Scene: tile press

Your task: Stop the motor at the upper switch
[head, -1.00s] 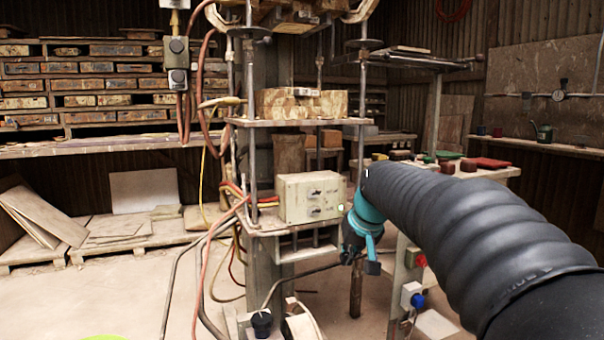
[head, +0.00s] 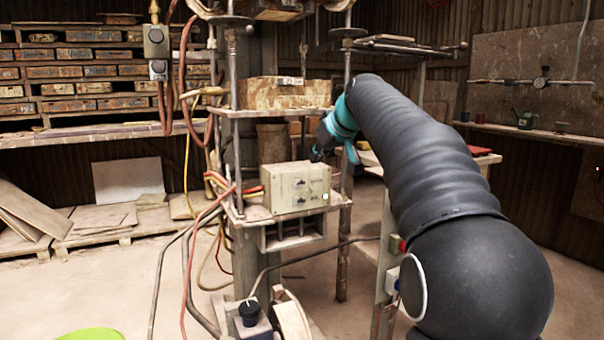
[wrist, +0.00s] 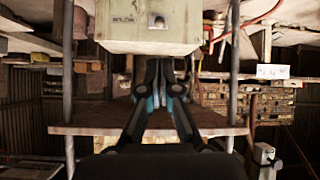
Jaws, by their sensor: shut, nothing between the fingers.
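A pale beige switch box (head: 282,203) stands on the press's lower shelf in the head view. Its front carries an upper switch (head: 298,182) and a lower switch (head: 298,197), both small and dark; their settings are too small to read. In the wrist view, which looks upside down, the box (wrist: 125,38) fills the top with one dark knob (wrist: 158,20) and a blurred label in sight. My gripper (head: 318,154) is shut and empty, just above the box's right top corner in the head view. In the wrist view its fingertips (wrist: 160,72) point towards the box, apparently apart from it.
A shelf board (head: 275,111) with a wooden block (head: 285,93) lies above the box, close to my gripper. An upright rod (head: 346,200) stands to the right. Red and yellow cables (head: 215,185) hang on the left. A grey switch pair (head: 157,55) hangs at upper left.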

